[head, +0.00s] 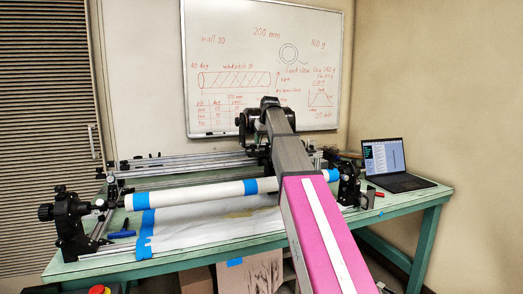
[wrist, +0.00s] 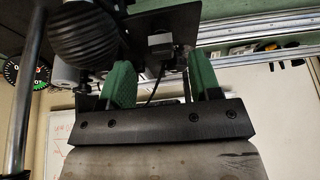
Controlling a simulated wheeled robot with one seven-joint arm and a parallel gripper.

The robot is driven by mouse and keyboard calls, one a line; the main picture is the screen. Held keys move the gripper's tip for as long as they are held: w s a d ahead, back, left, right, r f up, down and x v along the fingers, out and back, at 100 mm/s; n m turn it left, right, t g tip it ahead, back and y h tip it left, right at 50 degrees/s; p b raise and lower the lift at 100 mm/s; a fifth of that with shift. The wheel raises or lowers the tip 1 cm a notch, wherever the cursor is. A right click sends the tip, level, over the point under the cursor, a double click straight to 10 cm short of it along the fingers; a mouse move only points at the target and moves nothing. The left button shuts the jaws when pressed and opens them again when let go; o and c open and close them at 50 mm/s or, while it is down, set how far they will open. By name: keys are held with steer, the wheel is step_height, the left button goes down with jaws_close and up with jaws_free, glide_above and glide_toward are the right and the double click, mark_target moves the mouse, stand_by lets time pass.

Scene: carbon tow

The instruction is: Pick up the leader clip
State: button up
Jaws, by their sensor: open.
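My gripper (wrist: 163,68) shows in the wrist view with its two green fingers apart. Between and just beyond the fingertips is a small grey block (wrist: 160,41) with a thin black strand hanging from it; it looks like the leader clip, but I cannot be sure. The block sits against a dark plate (wrist: 135,22). I see nothing clamped between the fingers, and cannot tell whether they touch the block. In the head view my arm reaches over the bench to dark machinery at the back, and the fingers and clip are hidden there.
A white tube (head: 200,193) with blue tape spans the green bench (head: 410,203) in front. Metal rails run behind it. A laptop (head: 392,165) stands at the right. In the wrist view a ribbed dark cylinder (wrist: 88,32) and a metal post (wrist: 22,95) are close on the left.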

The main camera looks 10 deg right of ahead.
mark_target(262, 147)
steer(key=x, duration=0.5)
steer(key=shift+w+a, duration=0.15)
steer(key=c, duration=1)
steer(key=shift+r, duration=0.1)
